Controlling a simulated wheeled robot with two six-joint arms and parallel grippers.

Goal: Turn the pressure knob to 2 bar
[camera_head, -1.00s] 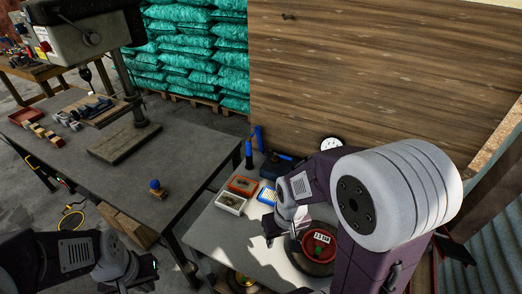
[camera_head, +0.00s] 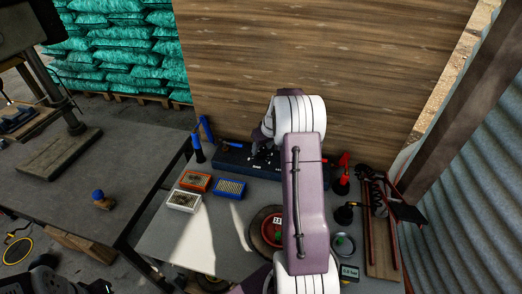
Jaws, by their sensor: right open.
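My right arm reaches up the middle of the view to a long dark blue unit (camera_head: 232,157) at the back of the light grey table. My right gripper (camera_head: 262,148) is at this unit, open, in front of the wooden wall. Its fingers show only small and partly hidden by my wrist. I cannot make out the pressure knob or a gauge dial; my arm hides the middle of the unit. My left gripper is not in view.
An orange box (camera_head: 196,181), a white box (camera_head: 184,201) and a blue box (camera_head: 229,188) lie left of my arm. A red round part (camera_head: 270,231) is partly covered by my arm. A red-handled tool (camera_head: 342,178) and a small display (camera_head: 349,273) are at right.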

